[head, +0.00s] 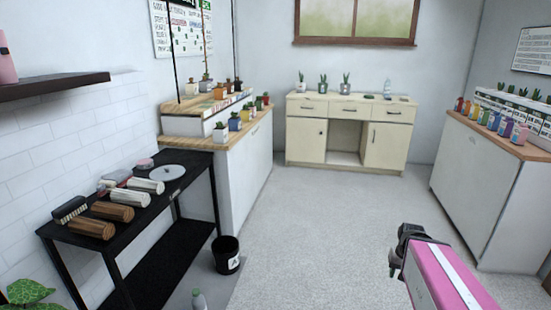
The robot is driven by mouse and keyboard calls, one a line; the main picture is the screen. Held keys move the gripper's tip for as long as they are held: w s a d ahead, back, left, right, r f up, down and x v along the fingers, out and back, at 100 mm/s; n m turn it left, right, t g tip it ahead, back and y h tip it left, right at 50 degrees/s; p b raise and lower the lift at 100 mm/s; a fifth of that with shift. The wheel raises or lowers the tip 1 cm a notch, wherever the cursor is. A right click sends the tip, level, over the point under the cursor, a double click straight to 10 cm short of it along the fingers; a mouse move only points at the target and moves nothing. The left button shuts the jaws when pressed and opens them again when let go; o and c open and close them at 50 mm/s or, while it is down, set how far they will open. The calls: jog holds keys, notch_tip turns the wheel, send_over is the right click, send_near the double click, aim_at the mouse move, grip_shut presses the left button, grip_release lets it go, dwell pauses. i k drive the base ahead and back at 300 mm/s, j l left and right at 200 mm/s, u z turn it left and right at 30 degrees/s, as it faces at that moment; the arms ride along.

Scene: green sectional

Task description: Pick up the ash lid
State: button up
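A flat, round, pale grey disc (167,172) lies on the right part of the black table (176,188) at the left. It looks like the ash lid, though its details are too small to be sure. My gripper (394,262) is at the lower right, at the end of my pink and white arm. It is far to the right of the table, apart from the disc. I see nothing in it, but its fingers are small and dark and I cannot tell their opening.
Cylinders (108,211), a dark brush-like item (70,209) and a small pink round item (145,163) share the black table. A black bin (226,255) and a bottle (198,299) stand on the floor beside it. The middle floor is clear. Cabinets line the back and right.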

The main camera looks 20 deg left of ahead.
aim_at(169, 173)
jog(key=i+u, duration=0.35)
jog(key=i, duration=0.15)
jog(key=i+l+u, duration=0.2)
jog(key=i+u, duration=0.15)
jog(key=i, duration=0.15)
